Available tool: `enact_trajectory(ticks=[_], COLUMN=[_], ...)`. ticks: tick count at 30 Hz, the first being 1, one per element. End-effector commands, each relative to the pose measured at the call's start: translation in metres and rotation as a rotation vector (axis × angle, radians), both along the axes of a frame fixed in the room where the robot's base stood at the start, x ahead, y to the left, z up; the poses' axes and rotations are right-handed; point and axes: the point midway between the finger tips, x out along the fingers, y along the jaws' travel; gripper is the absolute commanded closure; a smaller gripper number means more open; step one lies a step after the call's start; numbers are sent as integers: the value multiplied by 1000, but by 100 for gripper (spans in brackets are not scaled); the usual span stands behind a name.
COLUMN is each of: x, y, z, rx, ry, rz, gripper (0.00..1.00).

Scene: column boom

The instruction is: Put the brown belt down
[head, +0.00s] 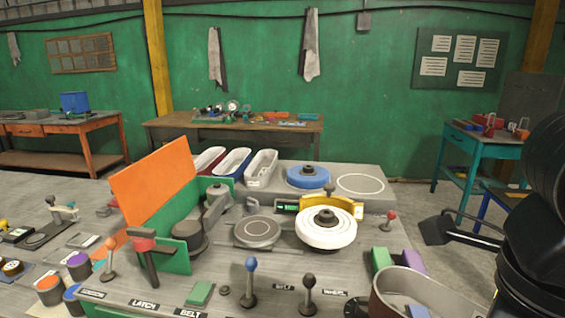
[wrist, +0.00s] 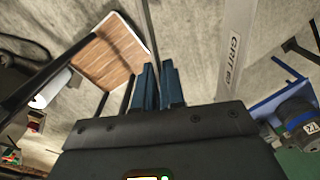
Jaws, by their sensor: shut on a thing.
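The brown belt (head: 440,289) shows in the head view as a wide, open loop at the bottom right, partly cut off by the frame and beside my dark arm. My gripper (wrist: 158,85) shows in the wrist view with its two blue fingers close together. A thin dark strip rises from between them, and I take it as the edge of the held belt. A pale band marked "GRIT" (wrist: 236,45) runs up to the right; I cannot tell whether it is part of this belt. The fingertips are not visible in the head view.
Green (head: 381,259) and purple (head: 412,262) blocks lie behind the belt. Levers with blue (head: 251,265), black (head: 309,281) and red (head: 391,215) knobs stand on the bench (head: 345,270). A white wheel (head: 326,229) sits farther back.

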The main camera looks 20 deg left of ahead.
Motion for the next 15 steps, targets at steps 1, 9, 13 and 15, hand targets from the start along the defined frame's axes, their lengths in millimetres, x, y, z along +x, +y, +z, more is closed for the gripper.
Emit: enact_trajectory(ticks=[1, 9, 13, 15], x=[4, 21, 30, 35], y=[-6, -33, -46, -53], z=[-9, -56, -79, -91], rx=[0, -1, 0, -1], ry=[1, 2, 2, 1], rz=[65, 469, 665, 772], gripper=[100, 100, 100, 100])
